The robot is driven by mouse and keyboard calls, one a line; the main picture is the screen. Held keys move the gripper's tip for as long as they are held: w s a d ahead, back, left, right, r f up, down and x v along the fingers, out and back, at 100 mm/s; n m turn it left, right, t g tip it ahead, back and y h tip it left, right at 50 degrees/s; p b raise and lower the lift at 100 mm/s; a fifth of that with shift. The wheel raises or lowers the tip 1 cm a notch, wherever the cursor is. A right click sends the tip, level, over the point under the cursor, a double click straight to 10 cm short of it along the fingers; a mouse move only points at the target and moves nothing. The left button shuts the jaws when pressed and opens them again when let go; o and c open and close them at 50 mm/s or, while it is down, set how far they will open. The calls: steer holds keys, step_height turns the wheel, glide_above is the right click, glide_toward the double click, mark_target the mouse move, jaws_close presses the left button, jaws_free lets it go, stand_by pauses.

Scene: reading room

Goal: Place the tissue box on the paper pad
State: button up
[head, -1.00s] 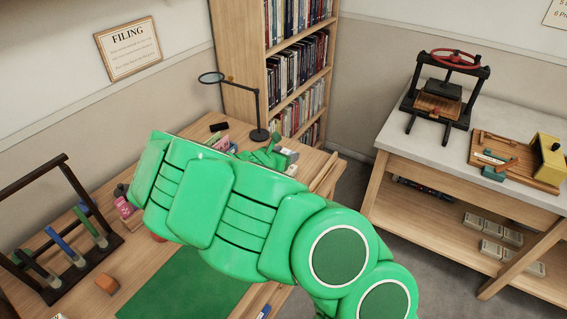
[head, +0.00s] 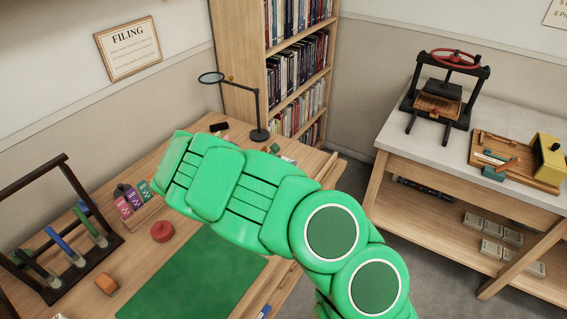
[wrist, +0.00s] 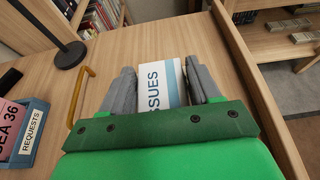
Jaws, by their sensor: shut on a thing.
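In the wrist view, my gripper (wrist: 162,82) is shut on the tissue box (wrist: 162,88), a white box with a blue band and the partly hidden letters "ISSUES". The grey fingers are on its left and right sides over the wooden desk. I cannot tell whether the box touches the desk. In the head view, my green arm hides the gripper and the box. I cannot make out a paper pad for certain in either view.
The desk holds a green mat (head: 190,279), a red round object (head: 162,231), a wooden block (head: 106,283), a dark rack (head: 62,250) and a magnifier lamp (head: 256,107). In the wrist view, a blue "REQUESTS" tray (wrist: 31,134) and a brass-coloured handle (wrist: 80,98) lie left.

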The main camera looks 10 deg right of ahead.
steer(key=shift+f, duration=0.1)
steer(key=o, duration=1)
steer(key=shift+v, duration=6.1)
